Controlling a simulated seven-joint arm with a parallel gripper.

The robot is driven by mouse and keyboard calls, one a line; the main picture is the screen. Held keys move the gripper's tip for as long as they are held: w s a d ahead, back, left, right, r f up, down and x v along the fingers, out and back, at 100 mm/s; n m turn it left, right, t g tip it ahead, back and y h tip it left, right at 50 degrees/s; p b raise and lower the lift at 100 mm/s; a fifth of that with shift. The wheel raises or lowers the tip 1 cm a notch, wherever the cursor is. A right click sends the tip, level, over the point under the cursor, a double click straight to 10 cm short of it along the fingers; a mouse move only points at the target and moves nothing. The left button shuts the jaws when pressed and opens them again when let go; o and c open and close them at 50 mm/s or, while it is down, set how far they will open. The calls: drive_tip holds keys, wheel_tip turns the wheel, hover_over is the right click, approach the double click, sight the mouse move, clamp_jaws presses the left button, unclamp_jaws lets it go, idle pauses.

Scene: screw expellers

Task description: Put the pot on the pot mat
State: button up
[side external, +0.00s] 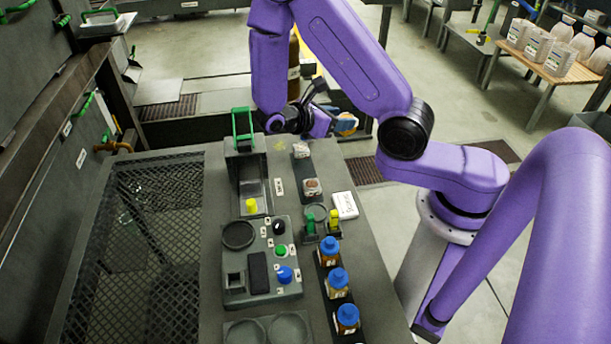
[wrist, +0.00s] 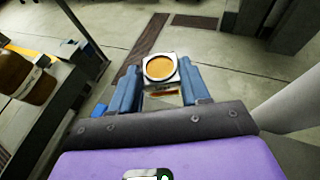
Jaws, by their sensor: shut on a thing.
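My gripper (wrist: 158,84) is shut on a small square pale pot (wrist: 160,81) with a round opening and amber contents. In the wrist view the pot sits between the blue fingers, over the floor. In the side external view my gripper (side external: 345,123) is beyond the far right end of the grey worktop (side external: 215,190), and its fingers mostly hide the pot. I cannot tell which.
Several blue-capped bottles (side external: 338,283) fill a black rack in front. A green-handled machine part (side external: 243,135) rises at the far end.

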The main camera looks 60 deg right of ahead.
drive_tip(key=s+a+m+g+y, duration=0.3)
drive_tip(key=s+m+g+y, duration=0.1)
drive_tip(key=s+m+y, duration=0.55)
drive_tip(key=s+a+m+g+y, duration=0.3)
drive_tip(key=s+m+y, duration=0.5)
drive_tip(key=m+y, duration=0.25)
drive_tip(key=w+d+r+m+t+y, duration=0.1)
drive_tip(key=w+m+t, duration=0.4)
drive_tip(key=m+t, duration=0.6)
drive_tip(key=w+d+r+m+t+y, duration=0.15)
drive_tip(key=w+m+t, duration=0.35)
drive_tip(key=m+t, duration=0.5)
drive_tip(key=w+d+f, duration=0.1)
drive_tip(key=w+f, duration=0.3)
drive_tip(key=f, duration=0.1)
drive_tip(key=w+d+f, duration=0.1)
drive_tip(key=w+f, duration=0.4)
drive_tip(key=w+d+f, duration=0.1)
drive_tip(key=w+f, duration=0.3)
drive_tip(key=f, duration=0.1)
drive_tip(key=shift+w+d+f, duration=0.2)
drive_tip(key=shift+d+f, duration=0.05)
drive_tip(key=shift+f, duration=0.15)
drive_tip(key=shift+w+f, duration=0.1)
drive_tip(key=shift+f, duration=1.55)
